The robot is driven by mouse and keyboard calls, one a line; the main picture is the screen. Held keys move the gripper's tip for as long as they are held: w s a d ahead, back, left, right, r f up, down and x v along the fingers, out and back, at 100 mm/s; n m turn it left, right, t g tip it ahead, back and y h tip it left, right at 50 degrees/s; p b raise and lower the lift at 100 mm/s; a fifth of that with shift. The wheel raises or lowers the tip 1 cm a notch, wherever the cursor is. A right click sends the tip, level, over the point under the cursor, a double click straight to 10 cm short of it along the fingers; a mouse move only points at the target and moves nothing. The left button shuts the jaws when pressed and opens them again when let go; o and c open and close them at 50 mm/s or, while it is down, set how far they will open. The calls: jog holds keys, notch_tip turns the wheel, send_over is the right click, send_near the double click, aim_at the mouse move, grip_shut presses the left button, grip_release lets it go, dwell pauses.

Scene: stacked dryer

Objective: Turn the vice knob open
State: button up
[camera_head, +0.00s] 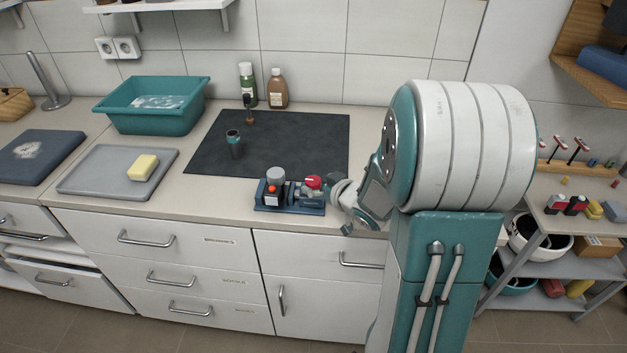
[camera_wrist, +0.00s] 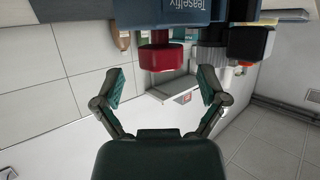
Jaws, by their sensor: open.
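The blue vice (camera_head: 290,208) sits near the counter's front edge, and its lettered body (camera_wrist: 180,12) fills the top of the wrist view. Its red knob (camera_head: 313,183) is on the side towards my arm. The knob (camera_wrist: 161,57) also shows in the wrist view, just beyond the fingertips and centred between them. My gripper (camera_wrist: 162,76) is open and empty, its two fingers spread wide on either side of the knob's line. In the head view my gripper (camera_head: 340,197) is just right of the knob, partly hidden by my wrist. I cannot tell if it touches the knob.
Two bottles (camera_head: 262,88) stand by the wall. A grey tray (camera_head: 85,180) with a yellow sponge (camera_head: 143,167) and a teal basin (camera_head: 150,118) are left. Drawers are below.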

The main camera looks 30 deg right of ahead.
jog(key=shift+x, duration=1.05)
jog(key=shift+w+f, duration=0.1)
jog(key=shift+w, duration=0.1)
jog(key=shift+a, duration=0.15)
jog(key=c, duration=1.2)
jog(key=shift+o, duration=0.2)
jog(key=shift+n+y, duration=0.5)
jog(key=shift+y, duration=0.1)
jog(key=o, duration=1.2)
jog(key=shift+c, duration=0.2)
